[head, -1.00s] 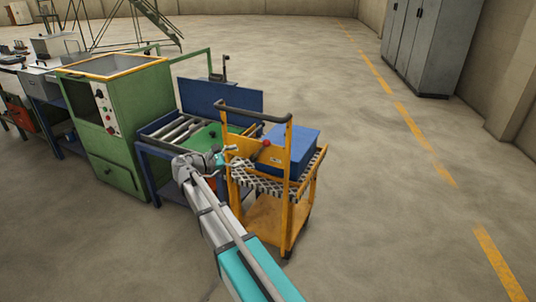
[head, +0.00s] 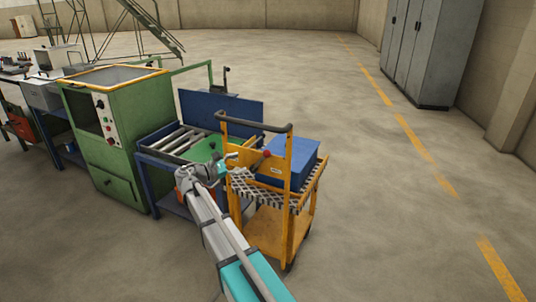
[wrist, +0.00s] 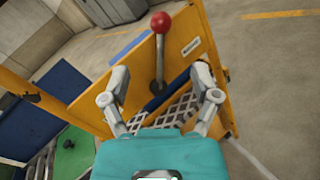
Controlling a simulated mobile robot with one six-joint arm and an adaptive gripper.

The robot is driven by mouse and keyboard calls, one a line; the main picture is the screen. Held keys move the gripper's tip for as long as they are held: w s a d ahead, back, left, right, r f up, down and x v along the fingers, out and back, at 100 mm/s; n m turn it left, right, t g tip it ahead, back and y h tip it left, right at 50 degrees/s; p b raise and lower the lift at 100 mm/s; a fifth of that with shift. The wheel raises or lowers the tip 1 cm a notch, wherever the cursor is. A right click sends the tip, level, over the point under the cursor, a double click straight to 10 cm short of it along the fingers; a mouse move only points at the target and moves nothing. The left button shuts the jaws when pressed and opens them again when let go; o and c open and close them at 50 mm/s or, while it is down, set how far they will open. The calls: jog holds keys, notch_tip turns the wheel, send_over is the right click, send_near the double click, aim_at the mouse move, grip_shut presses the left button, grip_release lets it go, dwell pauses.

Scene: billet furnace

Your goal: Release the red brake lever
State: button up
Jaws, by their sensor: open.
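The red brake lever is a grey rod with a red ball knob (wrist: 160,22), standing up against a yellow panel of the cart (wrist: 205,45) in the wrist view. In the head view its red knob (head: 266,154) shows under the cart's dark handle bar. My gripper (wrist: 160,97) is open and empty, its two fingers spread either side of the lever's lower line in the picture. The knob lies beyond the fingertips, and no contact shows. In the head view my gripper (head: 229,162) is at the left side of the yellow cart (head: 290,215).
A blue box (head: 290,165) sits on the cart's checkered top shelf. Left of the cart stand a blue roller table (head: 160,155) and a green furnace (head: 112,140). Grey cabinets (head: 420,55) stand at the back right. The floor right of the cart is clear.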

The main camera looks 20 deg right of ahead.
aim_at(267, 153)
jog(key=d, duration=0.4)
jog(key=w+d, duration=0.1)
jog(key=d, duration=0.7)
jog(key=shift+w, duration=0.2)
jog(key=shift+a, duration=0.1)
jog(key=shift+c, duration=0.3)
grip_shut()
